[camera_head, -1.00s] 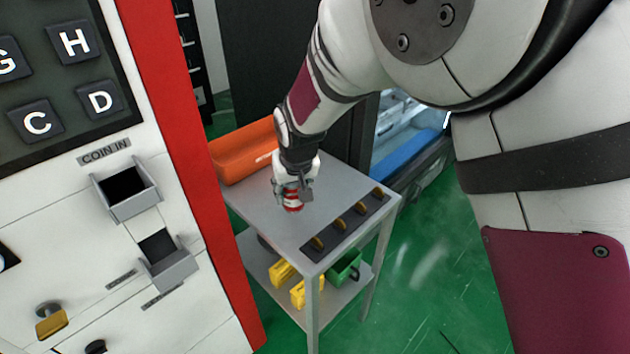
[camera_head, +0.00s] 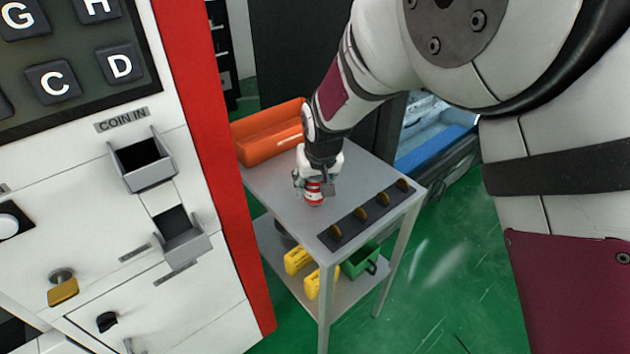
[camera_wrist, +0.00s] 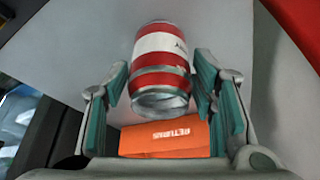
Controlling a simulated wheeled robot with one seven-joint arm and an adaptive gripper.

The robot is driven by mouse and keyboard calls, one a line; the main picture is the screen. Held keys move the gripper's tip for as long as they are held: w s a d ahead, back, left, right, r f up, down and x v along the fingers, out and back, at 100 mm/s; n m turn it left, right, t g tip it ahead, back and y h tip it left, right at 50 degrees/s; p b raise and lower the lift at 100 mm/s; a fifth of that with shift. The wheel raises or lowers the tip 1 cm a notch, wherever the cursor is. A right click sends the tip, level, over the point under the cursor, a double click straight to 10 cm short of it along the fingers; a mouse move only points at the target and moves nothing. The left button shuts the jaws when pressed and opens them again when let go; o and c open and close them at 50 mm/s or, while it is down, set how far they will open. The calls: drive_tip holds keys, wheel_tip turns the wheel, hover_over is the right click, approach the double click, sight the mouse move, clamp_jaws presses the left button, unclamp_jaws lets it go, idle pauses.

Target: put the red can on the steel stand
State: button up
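The red can (camera_head: 314,192), red with a white band, is at the top of the grey steel stand (camera_head: 280,190), beneath my gripper (camera_head: 314,182). In the wrist view the can (camera_wrist: 162,75) lies between the two teal-padded fingers of my gripper (camera_wrist: 162,64). A gap shows between the left finger and the can; the right finger is close beside it, and I cannot tell whether it touches. The fingers look open around the can. The can looks upright in the head view. Whether its base rests on the stand is not clear.
An orange bin (camera_head: 268,138) stands at the stand's back edge. Yellow items (camera_head: 297,260) and a green bin (camera_head: 362,262) are on the lower shelf. The white-and-red vending machine (camera_head: 212,150) is close on the left.

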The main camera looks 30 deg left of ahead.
idle(0.3)
drive_tip(key=p+v, duration=0.1)
drive_tip(key=v, duration=1.1)
drive_tip(key=s+d+r+m, duration=0.1)
drive_tip(key=d+r, duration=0.3)
drive_tip(key=d, duration=0.5)
drive_tip(key=s+d+r+m+h, duration=0.1)
drive_tip(key=d+r+m, duration=0.15)
drive_tip(key=d, duration=0.55)
drive_tip(key=s+d+r, duration=0.2)
drive_tip(key=d+r, duration=0.2)
drive_tip(key=d, duration=0.5)
drive_tip(key=s+d+f+m+g+h, duration=0.1)
drive_tip(key=s+d+m, duration=0.3)
drive_tip(key=s+d, duration=1.3)
drive_tip(key=s+h, duration=0.1)
drive_tip(key=s, duration=0.2)
drive_tip(key=shift+s+m, duration=0.3)
drive_tip(key=shift+m, duration=0.05)
